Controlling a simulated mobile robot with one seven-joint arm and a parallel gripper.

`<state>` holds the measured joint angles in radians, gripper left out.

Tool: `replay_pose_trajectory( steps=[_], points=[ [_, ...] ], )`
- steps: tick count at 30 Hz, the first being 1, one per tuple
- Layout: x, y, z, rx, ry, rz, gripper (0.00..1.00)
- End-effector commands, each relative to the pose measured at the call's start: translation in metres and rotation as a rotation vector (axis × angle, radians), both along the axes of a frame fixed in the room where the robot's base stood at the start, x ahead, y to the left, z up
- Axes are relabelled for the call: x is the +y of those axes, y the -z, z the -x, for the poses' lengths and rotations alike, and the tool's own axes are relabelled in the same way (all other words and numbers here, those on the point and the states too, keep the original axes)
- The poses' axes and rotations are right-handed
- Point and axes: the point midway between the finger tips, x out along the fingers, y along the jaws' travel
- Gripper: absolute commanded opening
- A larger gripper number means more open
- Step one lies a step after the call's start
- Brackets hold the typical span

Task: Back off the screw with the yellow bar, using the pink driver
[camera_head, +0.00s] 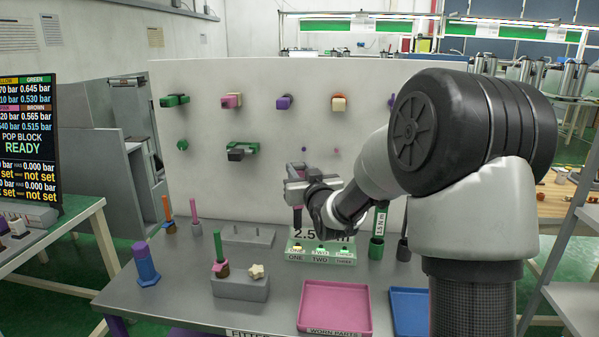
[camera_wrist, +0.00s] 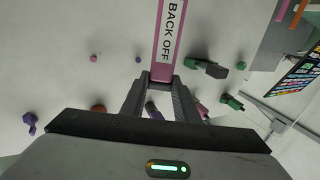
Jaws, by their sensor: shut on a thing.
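My gripper (camera_head: 297,186) is shut on the pink driver (camera_wrist: 171,38), whose flat pink side reads BACK OFF in the wrist view. In the head view the driver is largely hidden by the gripper and hangs above the block. The pale green block (camera_head: 320,258) stands on the table and is labelled ONE, TWO and a third word. A small yellow-marked screw (camera_head: 297,247) is at its ONE place, with green-marked ones to the right. The driver's lower end appears above the left part of the block; I cannot tell whether it touches anything.
A white panel (camera_head: 200,200) with several coloured holders stands behind. A pink tray (camera_head: 335,307) and a blue tray (camera_head: 409,305) lie at the front. A grey block (camera_head: 240,287), a blue-purple piece (camera_head: 146,262) and a green upright tool (camera_head: 379,235) stand nearby.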

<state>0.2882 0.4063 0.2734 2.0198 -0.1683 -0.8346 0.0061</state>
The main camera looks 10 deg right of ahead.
Motion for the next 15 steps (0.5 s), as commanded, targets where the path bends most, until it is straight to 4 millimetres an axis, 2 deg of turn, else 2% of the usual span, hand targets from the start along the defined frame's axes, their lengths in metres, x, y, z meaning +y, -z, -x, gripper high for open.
replay_pose_trajectory(
  steps=[3,15],
  points=[
    [0.000,0.000,0.000,-0.006,0.000,0.001,0.00],
    [0.000,0.038,0.000,-0.004,0.000,0.002,0.00]
  ],
)
